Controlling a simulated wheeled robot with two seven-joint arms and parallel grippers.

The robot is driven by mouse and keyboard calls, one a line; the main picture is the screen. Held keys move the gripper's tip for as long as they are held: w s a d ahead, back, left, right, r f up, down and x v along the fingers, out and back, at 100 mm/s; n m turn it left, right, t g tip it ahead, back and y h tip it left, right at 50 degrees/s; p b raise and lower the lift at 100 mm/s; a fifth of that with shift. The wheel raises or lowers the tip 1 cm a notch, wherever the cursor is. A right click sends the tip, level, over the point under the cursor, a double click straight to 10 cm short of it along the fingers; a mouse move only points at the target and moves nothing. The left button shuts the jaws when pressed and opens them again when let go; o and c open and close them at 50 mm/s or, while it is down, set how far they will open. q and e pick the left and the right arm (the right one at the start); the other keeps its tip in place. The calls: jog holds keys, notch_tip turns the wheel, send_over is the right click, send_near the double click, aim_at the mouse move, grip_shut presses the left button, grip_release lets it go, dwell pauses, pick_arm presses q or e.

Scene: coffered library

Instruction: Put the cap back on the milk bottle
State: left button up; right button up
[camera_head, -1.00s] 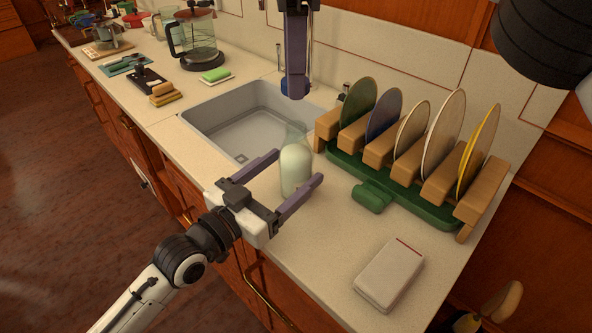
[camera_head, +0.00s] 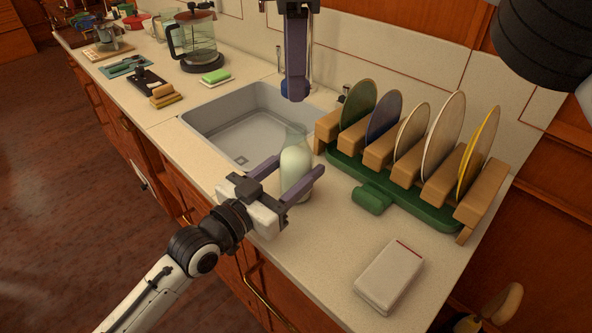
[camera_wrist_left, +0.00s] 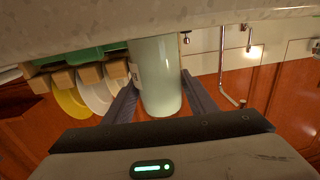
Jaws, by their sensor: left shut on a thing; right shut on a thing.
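The milk bottle (camera_head: 296,160), clear glass with pale milk, stands upright on the counter in front of the sink, with no cap on its top. My left gripper (camera_head: 294,174) is shut on the bottle's body; the left wrist view also shows the bottle (camera_wrist_left: 158,75) between the two fingers. My right gripper (camera_head: 296,84) points down from above, beyond the bottle in the picture. It is shut on a small blue thing (camera_head: 301,91), which appears to be the cap, partly hidden by the finger. The cap is apart from the bottle.
A green and wooden rack (camera_head: 430,213) with several plates stands right of the bottle. The grey sink (camera_head: 215,122) lies behind it to the left. A white box (camera_head: 389,275) lies at the front right. The counter between box and bottle is clear.

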send_over(295, 128)
jog(key=shift+f, duration=2.45)
jog(key=shift+f, duration=0.1)
jog(key=shift+f, duration=0.8)
jog(key=shift+f, duration=0.55)
jog(key=m, duration=0.6)
jog(key=shift+m, duration=0.4)
jog(key=o, duration=1)
